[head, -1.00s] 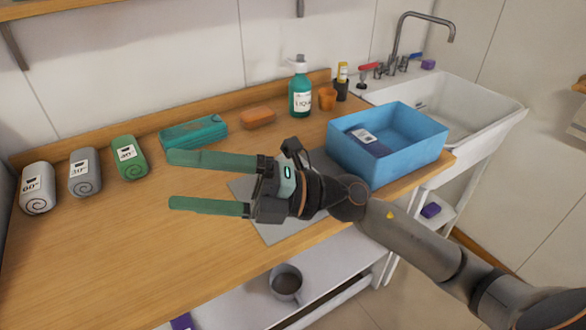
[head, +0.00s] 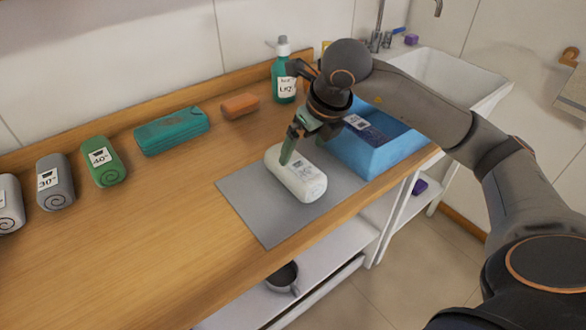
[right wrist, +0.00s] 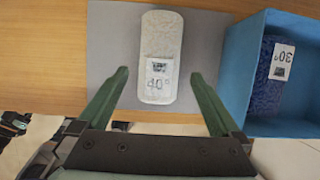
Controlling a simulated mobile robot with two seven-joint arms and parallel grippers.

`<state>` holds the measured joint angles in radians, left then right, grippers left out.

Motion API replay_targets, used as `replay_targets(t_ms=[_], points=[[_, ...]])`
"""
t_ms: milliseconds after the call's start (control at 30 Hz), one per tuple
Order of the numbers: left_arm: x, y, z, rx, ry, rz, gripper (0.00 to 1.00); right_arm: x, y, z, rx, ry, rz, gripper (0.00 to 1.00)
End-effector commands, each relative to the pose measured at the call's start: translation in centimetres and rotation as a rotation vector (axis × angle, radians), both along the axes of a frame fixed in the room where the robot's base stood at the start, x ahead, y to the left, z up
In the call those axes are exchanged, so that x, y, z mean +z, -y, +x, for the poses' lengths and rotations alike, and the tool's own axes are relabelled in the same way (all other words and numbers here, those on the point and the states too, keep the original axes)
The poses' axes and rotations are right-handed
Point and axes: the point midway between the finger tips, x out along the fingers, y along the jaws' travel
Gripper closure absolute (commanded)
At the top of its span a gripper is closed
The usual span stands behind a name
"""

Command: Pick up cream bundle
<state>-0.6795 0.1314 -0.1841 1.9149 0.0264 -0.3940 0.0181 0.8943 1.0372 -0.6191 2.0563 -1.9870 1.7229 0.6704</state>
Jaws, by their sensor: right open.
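My right gripper (head: 297,152) is open and points down over the bundle's far part. In the right wrist view my right gripper (right wrist: 160,78) has one green finger on either side of the bundle, with gaps at both sides. One finger is mostly hidden in the head view.
A blue bin (head: 375,160) with a dark blue bundle (head: 365,129) stands right of the mat. Green (head: 104,160), grey (head: 55,183) and whitish (head: 9,204) rolls stand at left. A teal case (head: 172,131), an orange block (head: 240,106) and a bottle (head: 284,80) line the back.

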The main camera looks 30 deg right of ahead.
Motion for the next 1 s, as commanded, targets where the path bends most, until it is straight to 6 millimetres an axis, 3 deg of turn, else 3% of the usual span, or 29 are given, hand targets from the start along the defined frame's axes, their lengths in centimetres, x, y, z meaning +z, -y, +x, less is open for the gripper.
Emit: replay_targets(t_ms=[100,367,700,1000], points=[[0.1,0.0,-0.1,0.000,-0.001,0.000,0.50,-2.1,-0.1,0.8,0.002,-0.005,0.002,0.00],[0.2,0.0,-0.1,0.000,-0.002,0.000,0.50,-4.2,-0.2,1.7,0.002,-0.001,0.003,0.00],[0.8,0.0,-0.1,0.001,-0.002,0.000,0.50,-8.4,-0.2,3.1,0.003,-0.001,0.004,0.00],[0.8,0.0,-0.1,0.000,-0.002,0.000,0.50,-8.8,-0.2,3.3,0.005,0.000,0.003,0.01]])
